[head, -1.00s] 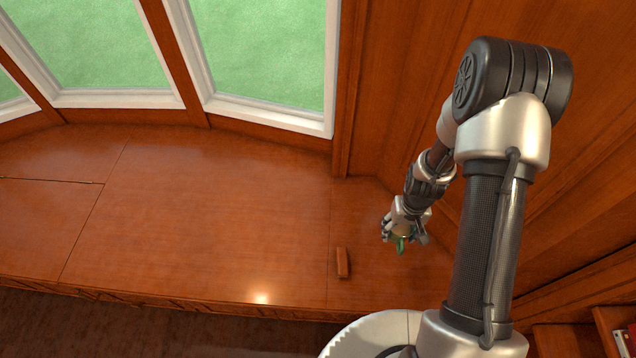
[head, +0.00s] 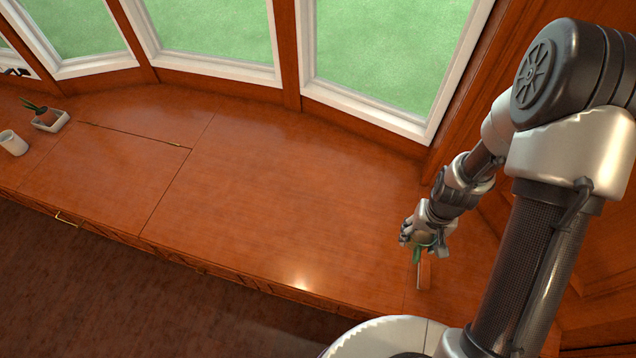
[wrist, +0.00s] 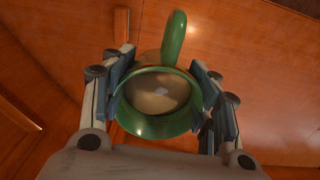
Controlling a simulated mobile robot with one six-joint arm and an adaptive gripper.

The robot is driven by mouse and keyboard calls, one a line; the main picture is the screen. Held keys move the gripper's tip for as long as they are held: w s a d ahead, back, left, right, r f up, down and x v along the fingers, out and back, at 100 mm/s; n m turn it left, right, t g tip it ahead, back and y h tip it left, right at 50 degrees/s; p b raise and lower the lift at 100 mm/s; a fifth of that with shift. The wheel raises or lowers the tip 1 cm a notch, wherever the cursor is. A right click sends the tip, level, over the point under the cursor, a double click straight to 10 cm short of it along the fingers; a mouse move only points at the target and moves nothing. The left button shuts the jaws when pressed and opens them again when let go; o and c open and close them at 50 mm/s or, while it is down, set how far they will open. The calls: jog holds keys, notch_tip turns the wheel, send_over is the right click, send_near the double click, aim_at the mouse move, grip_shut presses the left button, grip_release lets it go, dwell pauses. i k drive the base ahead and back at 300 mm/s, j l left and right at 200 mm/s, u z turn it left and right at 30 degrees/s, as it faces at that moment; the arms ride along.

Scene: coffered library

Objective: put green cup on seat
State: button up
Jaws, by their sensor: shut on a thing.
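The green cup (wrist: 155,125) is between the two fingers of my gripper (wrist: 160,95) in the wrist view. Its round opening faces the camera, its inside looks pale, and its handle points up in the picture. My gripper is shut on it, with a finger on each side. In the head view my gripper (head: 425,240) is at the right end of the wooden window seat (head: 290,190), over the wood. Only a little of the green cup (head: 417,255) shows there, below the fingers. I cannot tell the gap between the cup and the wood.
A small wooden block (head: 424,274) lies just below my gripper in the head view. A white cup (head: 13,143) and a potted plant (head: 48,117) stand at the far left. The middle of the seat is clear. Windows (head: 375,50) line the back.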

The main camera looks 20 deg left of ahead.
aim_at(252, 221)
jog(key=j, duration=2.85)
